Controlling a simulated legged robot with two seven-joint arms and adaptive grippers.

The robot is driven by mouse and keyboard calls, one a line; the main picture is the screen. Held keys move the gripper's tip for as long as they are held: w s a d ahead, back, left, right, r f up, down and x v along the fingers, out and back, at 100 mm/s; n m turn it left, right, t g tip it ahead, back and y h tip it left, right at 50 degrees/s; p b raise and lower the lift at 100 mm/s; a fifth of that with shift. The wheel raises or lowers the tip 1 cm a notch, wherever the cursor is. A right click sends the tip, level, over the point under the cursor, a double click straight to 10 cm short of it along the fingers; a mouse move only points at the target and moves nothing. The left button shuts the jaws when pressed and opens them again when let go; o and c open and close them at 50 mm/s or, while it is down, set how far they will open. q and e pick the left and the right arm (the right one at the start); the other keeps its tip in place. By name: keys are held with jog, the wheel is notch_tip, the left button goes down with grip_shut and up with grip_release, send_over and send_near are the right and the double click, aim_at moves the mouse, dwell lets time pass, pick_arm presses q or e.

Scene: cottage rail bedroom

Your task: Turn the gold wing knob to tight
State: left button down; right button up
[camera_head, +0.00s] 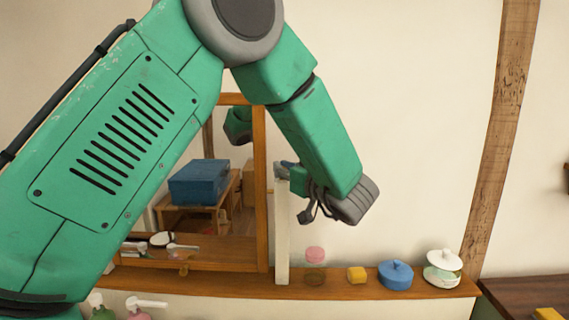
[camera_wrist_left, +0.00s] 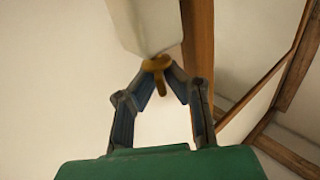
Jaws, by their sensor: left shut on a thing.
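The gold wing knob (camera_wrist_left: 159,80) sits at the end of a pale post (camera_wrist_left: 146,22) in the left wrist view. One wing points toward the gripper. My left gripper (camera_wrist_left: 161,72) is shut on the knob, with its two dark fingertips meeting around it. In the head view my left gripper (camera_head: 300,195) is beside the upper part of the white post (camera_head: 282,235), next to the wooden mirror frame (camera_head: 260,190). The knob is hidden there. Any tight mark cannot be made out. My right gripper is not in view.
A blue box (camera_head: 198,182) shows within the mirror frame. The wall right of the gripper is clear.

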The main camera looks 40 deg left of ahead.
pick_arm(q)
jog(key=m+t+h, duration=0.2)
jog(key=t, duration=0.1)
jog(key=m+t+h, duration=0.1)
jog(key=m+t, duration=0.2)
jog(key=t, duration=0.1)
jog(key=shift+s+a+h, duration=0.1)
jog(key=shift+s+h, duration=0.05)
jog(key=shift+h, duration=0.25)
jog(key=shift+m+t+h, duration=1.3)
jog(key=shift+t, duration=0.1)
jog(key=shift+r, duration=0.1)
jog(key=c, duration=1.7)
grip_release()
jog(key=shift+m, duration=0.3)
